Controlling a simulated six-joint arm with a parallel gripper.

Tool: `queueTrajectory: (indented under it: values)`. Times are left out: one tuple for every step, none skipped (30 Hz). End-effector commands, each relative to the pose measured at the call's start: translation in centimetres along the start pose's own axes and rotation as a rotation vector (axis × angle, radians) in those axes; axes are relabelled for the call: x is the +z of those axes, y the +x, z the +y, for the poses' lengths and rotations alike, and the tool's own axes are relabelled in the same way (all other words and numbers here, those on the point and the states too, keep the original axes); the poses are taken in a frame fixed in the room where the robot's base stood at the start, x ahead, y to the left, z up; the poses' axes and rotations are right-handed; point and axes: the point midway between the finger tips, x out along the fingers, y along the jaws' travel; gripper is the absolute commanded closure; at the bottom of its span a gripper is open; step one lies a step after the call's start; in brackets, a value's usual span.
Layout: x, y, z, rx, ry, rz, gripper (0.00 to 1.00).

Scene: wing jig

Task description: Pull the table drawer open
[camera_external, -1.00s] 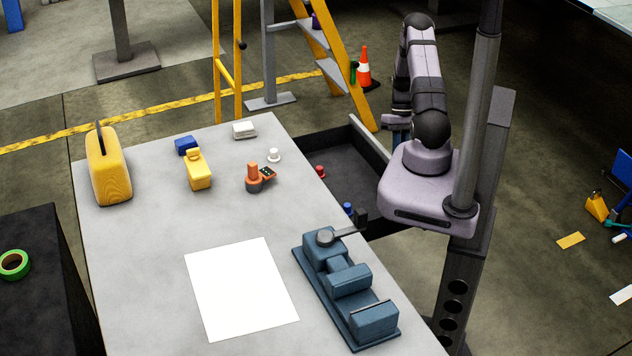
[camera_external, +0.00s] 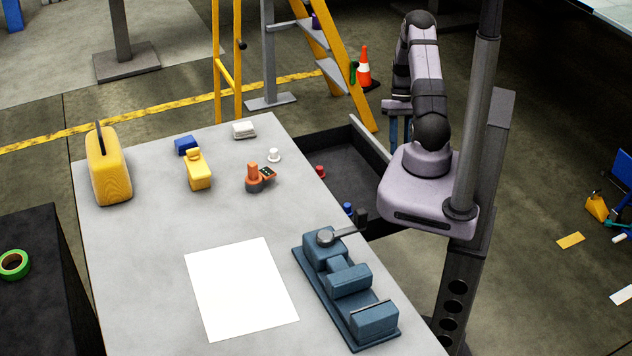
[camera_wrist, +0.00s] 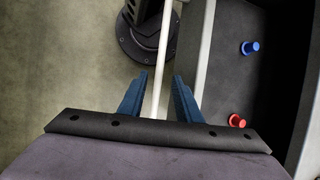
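The table drawer (camera_external: 345,178) stands pulled out from the right side of the grey table (camera_external: 150,245), with its dark inside showing. Its interior also shows at the right of the wrist view (camera_wrist: 262,85). A pale bar (camera_wrist: 162,50), seemingly the drawer's handle, runs beside the drawer's front wall (camera_wrist: 206,50). My gripper (camera_external: 400,138) is just beyond the drawer's outer side, fingers pointing down. In the wrist view my gripper (camera_wrist: 160,76) is open, its blue fingers apart on either side of the bar in the picture. I cannot tell how far above the bar they are.
A red piece (camera_wrist: 236,121) and a blue piece (camera_wrist: 250,47) lie in the drawer. A blue vise-like tool (camera_external: 348,280), white sheet (camera_external: 240,288), yellow toaster-like object (camera_external: 108,168) and small items are on the table. A yellow ladder (camera_external: 340,65) and cone (camera_external: 364,68) stand behind.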

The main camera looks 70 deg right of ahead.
Motion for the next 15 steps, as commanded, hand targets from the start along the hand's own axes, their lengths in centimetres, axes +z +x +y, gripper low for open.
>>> queueTrajectory:
  values:
    - [-0.1,-0.7,0.1,0.002,0.000,0.004,0.69]
    - [-0.1,-1.0,0.1,0.002,0.000,0.004,0.69]
    - [-0.1,-1.4,0.1,0.001,0.000,0.003,0.69]
    - [-0.1,-1.7,0.1,0.001,0.000,0.003,0.69]
    - [-0.1,-2.0,0.1,0.001,0.000,0.003,0.69]
    - [-0.1,-2.3,0.1,0.001,0.000,0.003,0.69]
    - [-0.1,-2.5,0.0,0.001,0.000,0.002,0.69]
    - [-0.1,-2.6,0.0,0.001,0.000,0.002,0.69]
    - [0.0,-2.7,0.0,0.001,0.000,0.001,0.69]
    - [0.0,-2.8,0.0,0.001,0.000,0.001,0.69]
    - [0.0,-2.8,0.0,0.000,0.000,0.001,0.69]
    - [0.0,-2.8,0.0,0.000,0.000,0.001,0.69]
    - [0.0,-2.8,0.0,0.000,0.000,0.000,0.69]
    - [0.0,-2.8,0.0,0.000,0.000,0.000,0.69]
    - [0.0,-2.8,0.0,0.000,0.000,0.000,0.69]
